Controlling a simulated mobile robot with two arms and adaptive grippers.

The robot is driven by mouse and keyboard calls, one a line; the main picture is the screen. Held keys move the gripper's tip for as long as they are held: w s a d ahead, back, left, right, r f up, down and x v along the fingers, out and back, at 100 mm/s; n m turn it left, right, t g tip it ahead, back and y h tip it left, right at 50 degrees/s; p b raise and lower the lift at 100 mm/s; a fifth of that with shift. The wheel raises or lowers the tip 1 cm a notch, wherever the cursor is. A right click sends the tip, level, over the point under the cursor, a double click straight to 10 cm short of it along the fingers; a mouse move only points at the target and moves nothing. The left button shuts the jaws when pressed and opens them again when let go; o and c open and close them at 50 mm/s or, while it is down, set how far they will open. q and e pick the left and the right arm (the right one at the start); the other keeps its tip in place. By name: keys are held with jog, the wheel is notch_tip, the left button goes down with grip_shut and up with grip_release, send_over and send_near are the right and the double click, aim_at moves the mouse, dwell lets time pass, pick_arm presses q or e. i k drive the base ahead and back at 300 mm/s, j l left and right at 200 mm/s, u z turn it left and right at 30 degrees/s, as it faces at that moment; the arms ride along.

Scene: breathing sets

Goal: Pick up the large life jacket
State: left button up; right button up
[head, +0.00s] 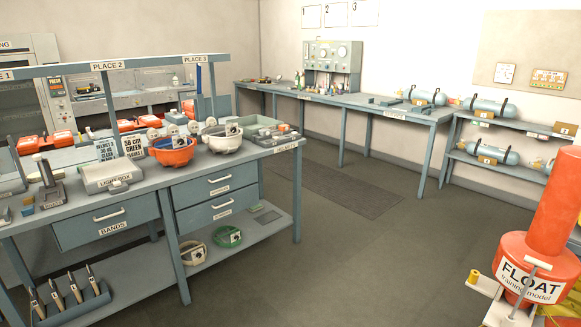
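I see no thing that is clearly a large life jacket. At the bottom right edge, yellow and red material (574,306) shows partly behind a red float model (528,268) labelled "FLOAT training model". It is cut off by the frame, and I cannot tell whether it is a life jacket. Neither of my grippers is in view.
A grey-blue workbench (110,222) with drawers, helmets and signs fills the left. A long bench (345,107) with a gauge panel (333,62) runs along the back wall. A rack (515,129) at right holds several cylinders. The middle floor (340,250) is clear.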

aim_at(30, 144)
jog(key=i+z, duration=0.1)
jog(key=i, duration=1.5)
jog(key=i+j, duration=0.2)
jog(key=i, duration=1.4)
jog(key=i+l+z, duration=0.2)
jog(key=i+z, duration=0.2)
jog(key=i, duration=0.3)
jog(key=i+z, duration=0.4)
jog(key=i, duration=0.3)
jog(key=i+j+z, duration=0.2)
jog(key=i+z, duration=0.2)
jog(key=i, duration=0.3)
jog(key=i+u, duration=0.35)
jog(key=i, duration=0.15)
jog(key=i+u, duration=0.4)
jog(key=i+l+u, duration=0.35)
jog(key=i, duration=0.2)
jog(key=j, duration=0.1)
